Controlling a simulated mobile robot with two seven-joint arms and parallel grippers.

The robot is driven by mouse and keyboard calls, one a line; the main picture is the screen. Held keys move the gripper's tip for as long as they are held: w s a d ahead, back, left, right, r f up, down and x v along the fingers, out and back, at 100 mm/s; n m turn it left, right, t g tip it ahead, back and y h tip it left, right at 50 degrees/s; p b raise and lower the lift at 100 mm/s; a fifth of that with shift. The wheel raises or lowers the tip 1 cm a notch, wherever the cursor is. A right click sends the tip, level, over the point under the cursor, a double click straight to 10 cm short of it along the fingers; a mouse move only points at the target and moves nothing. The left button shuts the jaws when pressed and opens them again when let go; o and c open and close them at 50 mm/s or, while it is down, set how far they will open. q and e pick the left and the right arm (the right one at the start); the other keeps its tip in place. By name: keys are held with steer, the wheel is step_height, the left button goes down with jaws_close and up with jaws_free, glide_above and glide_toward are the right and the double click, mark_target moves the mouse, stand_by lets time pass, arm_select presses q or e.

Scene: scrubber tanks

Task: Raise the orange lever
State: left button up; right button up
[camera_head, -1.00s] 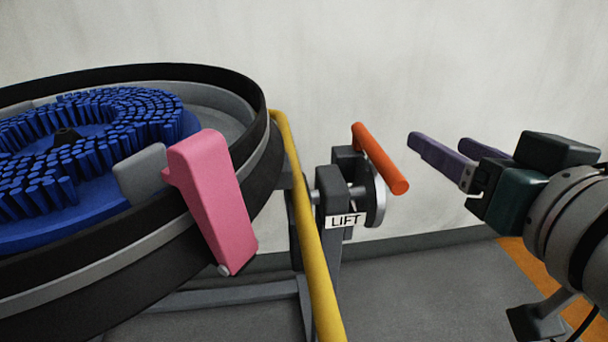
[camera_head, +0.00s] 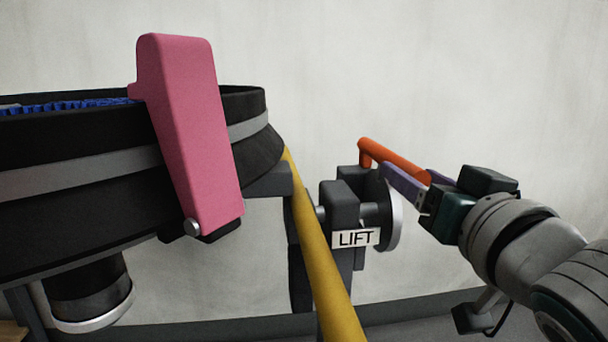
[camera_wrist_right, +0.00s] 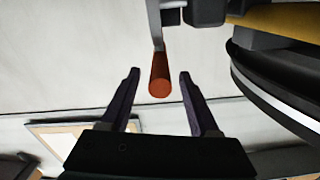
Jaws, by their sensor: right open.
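The orange lever (camera_head: 395,155) is a round bar sticking out from a grey disc on the bracket labelled LIFT (camera_head: 356,238). My right gripper (camera_head: 393,164) is open at the lever, with one purple finger in front of it. The other finger is mostly hidden. In the right wrist view, the lever's round end (camera_wrist_right: 160,88) sits between the two spread fingertips of the right gripper (camera_wrist_right: 159,75), with a gap showing on each side. My left gripper is not in view.
A black round tank (camera_head: 80,200) with blue bristles and a pink latch-like part (camera_head: 185,130) stands at the left. A yellow bar (camera_head: 320,265) runs between it and the lever bracket. A plain pale wall (camera_head: 450,70) lies behind.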

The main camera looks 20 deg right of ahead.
steer(key=shift+x, duration=1.2)
jaws_close()
stand_by(0.6)
